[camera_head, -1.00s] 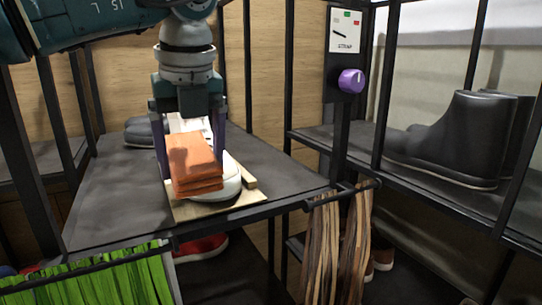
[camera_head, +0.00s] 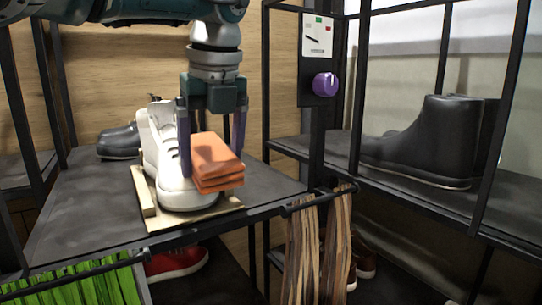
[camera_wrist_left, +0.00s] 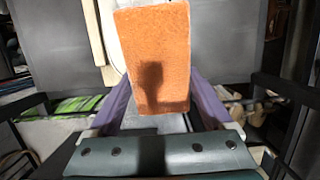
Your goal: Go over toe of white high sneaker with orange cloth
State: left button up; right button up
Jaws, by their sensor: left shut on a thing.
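The white high sneaker (camera_head: 165,160) sits upright on a light wooden board (camera_head: 149,212) on the dark shelf, its toe toward me. My left gripper (camera_head: 212,150) is shut on the folded orange cloth (camera_head: 217,160), one purple finger on each side. The cloth is at the right side of the sneaker's toe; I cannot tell whether it touches. In the left wrist view the cloth (camera_wrist_left: 155,60) fills the middle between the fingers and hides most of the sneaker; a white strip of sneaker (camera_wrist_left: 110,40) shows at its left. My right gripper is not in view.
Dark shoes (camera_head: 119,142) stand behind the sneaker at left. Black boots (camera_head: 430,145) stand on the right shelf. A purple knob (camera_head: 325,84) is on the rack post. Brown laces (camera_head: 318,245) and green strips (camera_head: 85,290) hang at the front. The shelf (camera_head: 75,215) left of the board is clear.

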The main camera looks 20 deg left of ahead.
aim_at(187, 181)
pick_arm(q)
jog(key=shift+s+a, duration=0.25)
jog(key=shift+a, duration=0.1)
jog(key=shift+s+a+f+b, duration=0.1)
jog(key=shift+s+a+b, duration=0.9)
jog(key=shift+s+a, duration=1)
jog(key=shift+s+a+b, duration=0.3)
jog(key=shift+s+a, duration=0.1)
jog(key=shift+s, duration=0.35)
jog(key=shift+w+d, duration=0.3)
jog(key=shift+w+d+f+p, duration=0.1)
jog(key=shift+w+d+p, duration=0.3)
jog(key=shift+w+d, duration=0.8)
jog(key=shift+w+d+p, duration=0.8)
jog(key=shift+w+d, duration=0.5)
jog(key=shift+w, duration=0.25)
